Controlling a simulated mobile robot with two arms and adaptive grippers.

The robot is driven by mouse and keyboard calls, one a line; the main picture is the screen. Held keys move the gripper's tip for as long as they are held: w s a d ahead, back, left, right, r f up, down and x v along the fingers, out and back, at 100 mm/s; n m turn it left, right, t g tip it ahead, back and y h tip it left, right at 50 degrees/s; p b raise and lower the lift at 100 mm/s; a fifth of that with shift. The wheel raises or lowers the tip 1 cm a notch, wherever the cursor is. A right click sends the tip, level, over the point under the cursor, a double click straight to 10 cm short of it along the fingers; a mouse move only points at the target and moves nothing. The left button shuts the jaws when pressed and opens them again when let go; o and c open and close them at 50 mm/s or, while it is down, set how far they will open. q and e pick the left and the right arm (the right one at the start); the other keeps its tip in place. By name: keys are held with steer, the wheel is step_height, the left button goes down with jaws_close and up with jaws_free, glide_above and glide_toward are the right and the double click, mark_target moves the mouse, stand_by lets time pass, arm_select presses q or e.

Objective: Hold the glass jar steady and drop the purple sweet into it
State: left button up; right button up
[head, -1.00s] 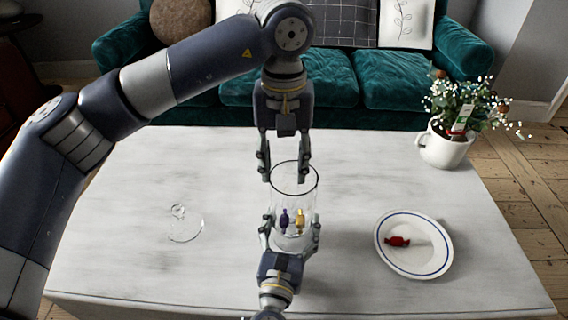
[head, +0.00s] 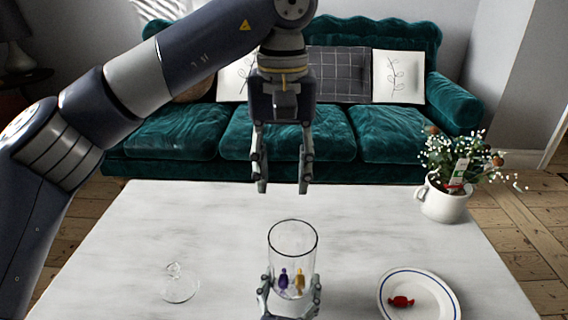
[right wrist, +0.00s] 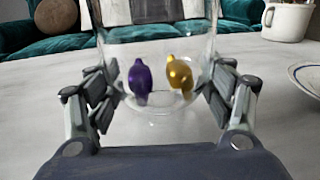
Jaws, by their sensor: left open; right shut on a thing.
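The glass jar (head: 293,243) stands upright and open-topped on the white table. My right gripper (head: 290,290) is shut around its lower part; in the right wrist view its fingers (right wrist: 158,100) press on both sides of the jar (right wrist: 158,50). The purple sweet (head: 283,278) is inside the jar at the bottom, beside a gold sweet (head: 299,279). Both also show through the glass in the right wrist view, purple (right wrist: 140,78) left and gold (right wrist: 179,75) right. My left gripper (head: 283,188) is open and empty, above and beyond the jar's rim.
A clear glass lid (head: 180,287) lies on the table (head: 150,225) to the left. A blue-rimmed plate (head: 440,300) with a red sweet (head: 401,302) is at right. A white flower pot (head: 443,200) stands at the back right corner, a green sofa (head: 265,135) behind.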

stand_by(0.4)
steer(key=o, duration=1.6)
steer(key=shift+s, duration=0.1)
steer(key=s, duration=0.4)
steer(key=s+a, duration=0.1)
steer(key=s, duration=0.2)
steer(key=s+a, duration=0.1)
steer(key=s, duration=0.3)
steer(key=shift+s, duration=0.35)
